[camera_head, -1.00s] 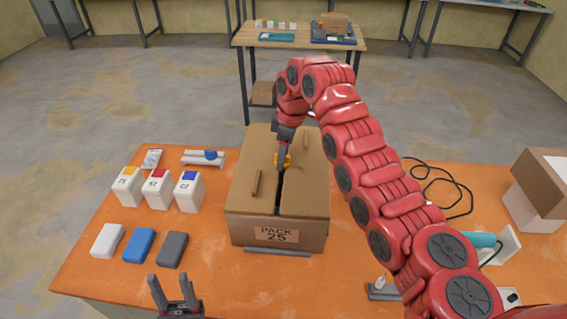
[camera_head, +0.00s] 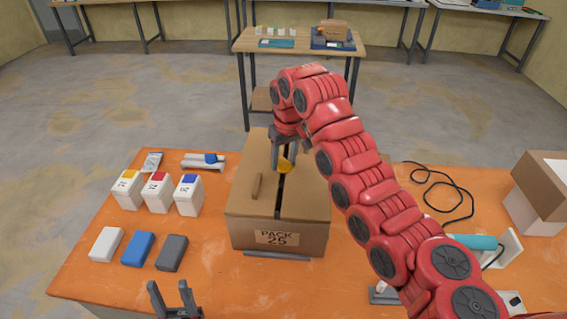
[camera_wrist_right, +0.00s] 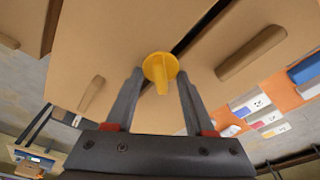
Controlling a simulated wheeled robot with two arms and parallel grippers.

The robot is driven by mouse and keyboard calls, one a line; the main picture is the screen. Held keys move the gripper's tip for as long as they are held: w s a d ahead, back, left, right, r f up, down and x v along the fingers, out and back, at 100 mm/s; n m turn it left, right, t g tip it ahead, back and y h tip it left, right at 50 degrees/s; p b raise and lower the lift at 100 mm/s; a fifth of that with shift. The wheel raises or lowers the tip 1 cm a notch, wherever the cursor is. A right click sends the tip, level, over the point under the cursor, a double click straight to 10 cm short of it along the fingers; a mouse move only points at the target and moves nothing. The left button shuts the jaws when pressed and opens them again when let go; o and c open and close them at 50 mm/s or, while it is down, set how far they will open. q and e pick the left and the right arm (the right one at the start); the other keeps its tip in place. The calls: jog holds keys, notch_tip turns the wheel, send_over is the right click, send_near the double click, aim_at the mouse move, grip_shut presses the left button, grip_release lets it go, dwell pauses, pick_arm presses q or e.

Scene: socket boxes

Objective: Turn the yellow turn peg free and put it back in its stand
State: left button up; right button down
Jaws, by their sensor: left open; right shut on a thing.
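The yellow turn peg (camera_head: 286,166) sits on top of the brown carton marked PACK 25 (camera_head: 245,205), at the slit between its flaps. In the right wrist view the peg (camera_wrist_right: 159,68) shows a round yellow head with a raised tab. My right gripper (camera_head: 284,160) reaches down from above and is shut on the peg, one finger on each side of it in the wrist view (camera_wrist_right: 160,80). My left gripper (camera_head: 170,286) is open and empty at the near edge of the table. I cannot clearly make out the peg's stand.
A small grey-based item (camera_head: 383,294), partly hidden by my right arm, a teal tool (camera_head: 475,242), a cable (camera_head: 440,190) and an open box (camera_head: 535,205) are to the right.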

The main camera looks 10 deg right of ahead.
jog(key=shift+s+d+f, duration=0.1)
jog(key=shift+d+f, duration=0.1)
jog(key=shift+f, duration=0.3)
jog(key=m+p, duration=0.1)
jog(key=m, duration=0.3)
jog(key=shift+r+h, duration=0.2)
jog(key=shift+h, duration=0.1)
jog(key=shift+f+m, duration=0.15)
jog(key=shift+m, duration=0.85)
jog(key=shift+a+p, duration=0.1)
jog(key=shift+p, duration=0.25)
